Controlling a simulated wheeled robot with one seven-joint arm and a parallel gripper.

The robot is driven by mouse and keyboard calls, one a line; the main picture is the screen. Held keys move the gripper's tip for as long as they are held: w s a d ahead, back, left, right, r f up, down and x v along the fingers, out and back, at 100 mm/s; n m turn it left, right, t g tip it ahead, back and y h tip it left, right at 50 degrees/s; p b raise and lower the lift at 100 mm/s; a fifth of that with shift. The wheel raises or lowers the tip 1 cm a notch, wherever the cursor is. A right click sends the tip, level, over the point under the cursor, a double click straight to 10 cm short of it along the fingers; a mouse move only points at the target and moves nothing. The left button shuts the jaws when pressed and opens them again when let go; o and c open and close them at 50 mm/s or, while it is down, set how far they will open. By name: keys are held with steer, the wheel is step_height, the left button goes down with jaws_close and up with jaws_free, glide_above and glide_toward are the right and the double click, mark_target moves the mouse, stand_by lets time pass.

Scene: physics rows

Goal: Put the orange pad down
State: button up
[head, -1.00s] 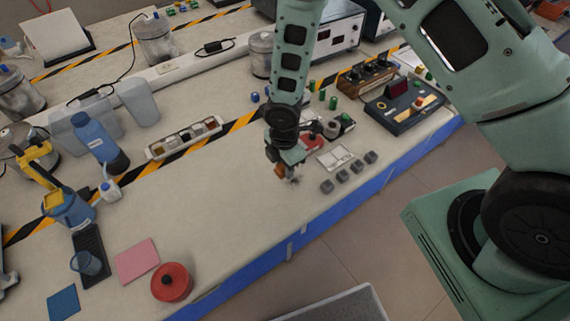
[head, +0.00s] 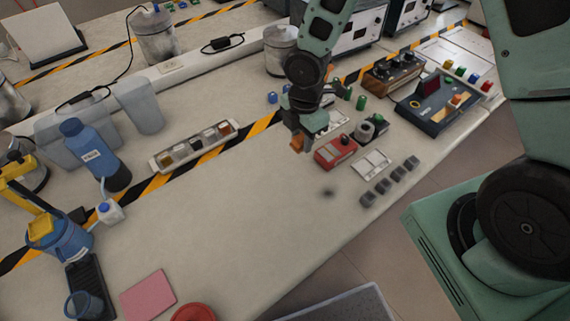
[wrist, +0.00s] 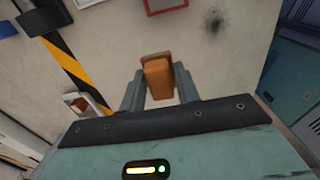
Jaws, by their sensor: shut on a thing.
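The orange pad (head: 297,143) is held at the tip of my gripper (head: 298,138) in the head view, in front of the tape and left of a red box. In the wrist view my gripper (wrist: 158,92) is shut on the orange pad (wrist: 157,78), which sits between its two grey fingers. The pad appears to be above the pale bench top (head: 250,200), with bare surface below and in front of it. The exact height above the bench cannot be told.
The red box (head: 335,152) and a row of small dark blocks (head: 390,182) lie to the right. A dark smudge (head: 328,193) marks the bench. A tray of samples (head: 193,147) stands to the left. The bench middle is clear; a pink sheet (head: 148,295) lies at the front.

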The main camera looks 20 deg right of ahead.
mark_target(299, 167)
steer(key=shift+w+f, duration=0.2)
steer(key=shift+f, duration=0.05)
step_height(299, 167, down, 9)
steer(key=shift+w+f, duration=0.1)
steer(key=shift+f, duration=0.05)
steer(key=shift+f, duration=0.1)
